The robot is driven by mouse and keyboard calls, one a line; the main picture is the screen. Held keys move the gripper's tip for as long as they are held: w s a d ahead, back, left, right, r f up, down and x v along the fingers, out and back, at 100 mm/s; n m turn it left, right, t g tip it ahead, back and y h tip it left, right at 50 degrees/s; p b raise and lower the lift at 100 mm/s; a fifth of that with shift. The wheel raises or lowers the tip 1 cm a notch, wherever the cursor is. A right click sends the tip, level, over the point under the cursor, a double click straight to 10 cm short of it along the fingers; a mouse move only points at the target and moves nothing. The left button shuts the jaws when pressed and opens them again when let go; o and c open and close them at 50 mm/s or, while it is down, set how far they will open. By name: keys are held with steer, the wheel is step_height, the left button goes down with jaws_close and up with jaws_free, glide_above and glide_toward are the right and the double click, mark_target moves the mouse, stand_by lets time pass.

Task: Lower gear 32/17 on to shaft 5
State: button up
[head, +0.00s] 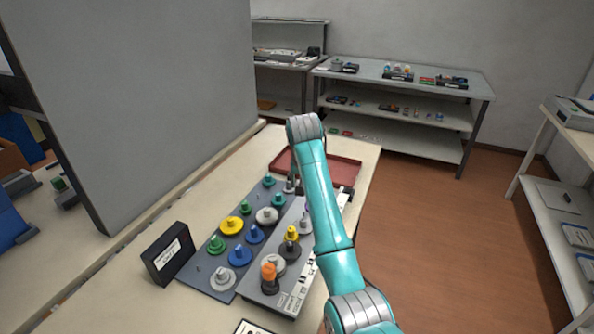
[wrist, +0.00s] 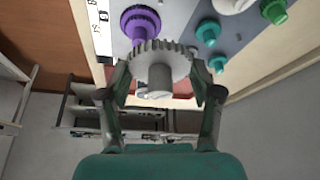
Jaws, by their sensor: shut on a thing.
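My gripper (wrist: 162,82) is shut on a grey toothed gear with a round hub, gear 32/17 (wrist: 160,72), in the wrist view. One finger is on each side of the gear. The gear appears to be held above the grey gear unit (head: 254,292), beside a purple gear (wrist: 140,22) that stands there. In the head view my arm covers part of the unit. I cannot pick out shaft 5 in either view; it may be hidden behind the gear or my arm.
Orange (head: 268,272), yellow (head: 292,233) and grey gears stand on the unit. A dark board beside it carries yellow (head: 231,226), blue (head: 239,255), green and teal gears. A red tray (head: 345,170) lies behind. A black label box (head: 168,254) stands at the front left.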

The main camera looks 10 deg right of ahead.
steer(key=shift+w+f, duration=0.1)
steer(key=shift+w, duration=0.1)
steer(key=shift+f, duration=0.2)
step_height(320, 180, down, 4)
steer(key=shift+f, duration=0.1)
steer(key=shift+r, duration=0.2)
steer(key=shift+s, duration=0.15)
steer(key=shift+f, duration=0.1)
stand_by(0.7)
steer(key=shift+f, duration=1.85)
steer(key=shift+f, duration=1.25)
stand_by(1.0)
